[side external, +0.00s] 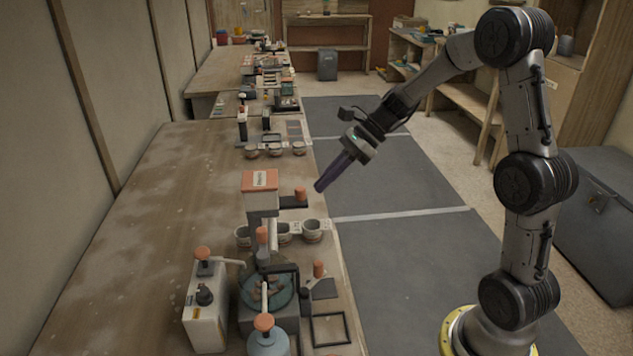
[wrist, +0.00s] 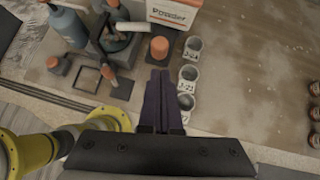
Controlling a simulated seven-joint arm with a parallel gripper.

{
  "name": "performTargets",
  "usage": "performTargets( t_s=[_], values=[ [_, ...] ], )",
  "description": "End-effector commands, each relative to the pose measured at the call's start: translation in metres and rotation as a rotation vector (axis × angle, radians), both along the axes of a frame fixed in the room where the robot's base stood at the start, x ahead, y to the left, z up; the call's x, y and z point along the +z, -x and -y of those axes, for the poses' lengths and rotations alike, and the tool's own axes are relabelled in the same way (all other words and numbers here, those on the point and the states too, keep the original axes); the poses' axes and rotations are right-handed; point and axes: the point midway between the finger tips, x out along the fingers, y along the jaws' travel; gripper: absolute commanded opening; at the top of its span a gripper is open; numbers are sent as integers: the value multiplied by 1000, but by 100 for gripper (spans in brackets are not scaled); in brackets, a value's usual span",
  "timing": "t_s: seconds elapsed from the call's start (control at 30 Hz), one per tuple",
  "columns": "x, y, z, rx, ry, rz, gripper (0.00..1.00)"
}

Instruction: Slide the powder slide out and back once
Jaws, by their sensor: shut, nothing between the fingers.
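The powder dispenser (side external: 261,203) is a pale box with an orange, labelled top, standing near the bench's right edge. In the wrist view its label on the white face (wrist: 172,14) reads "Powder". A dark slide (side external: 292,203) with an orange knob (side external: 300,194) sticks out of its right side. The knob also shows in the wrist view (wrist: 159,48), just beyond my fingertips. My gripper (side external: 319,187) is shut and empty, its purple fingers slanting down to the right of the knob, apparently apart from it. In the wrist view the fingertips (wrist: 159,73) point at the knob.
Small labelled cups (side external: 312,230) stand in front of the dispenser. Nearer are a mixer with a teal bowl (side external: 266,289), a white box with an orange knob (side external: 205,315), a blue-grey bottle (side external: 267,343) and a black frame (side external: 330,329). The bench's left side is clear.

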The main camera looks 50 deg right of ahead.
Motion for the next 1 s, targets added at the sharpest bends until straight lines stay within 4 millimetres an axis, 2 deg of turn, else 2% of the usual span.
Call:
performTargets(
  t_s=[0.07,0.3,0.5,0.67,0.77,0.83,0.93,1.0],
  values=[
    [0,11,18,-7,5,-2,0],
    [40,32,48,-4,10,2,0],
    [62,44,67,-3,8,1,0],
    [70,49,71,2,7,0,0],
    [78,47,59,38,19,12,0],
    [94,46,37,88,49,46,0],
    [116,60,-10,196,108,89,0],
    [124,80,-41,294,183,123,0]
  ],
)
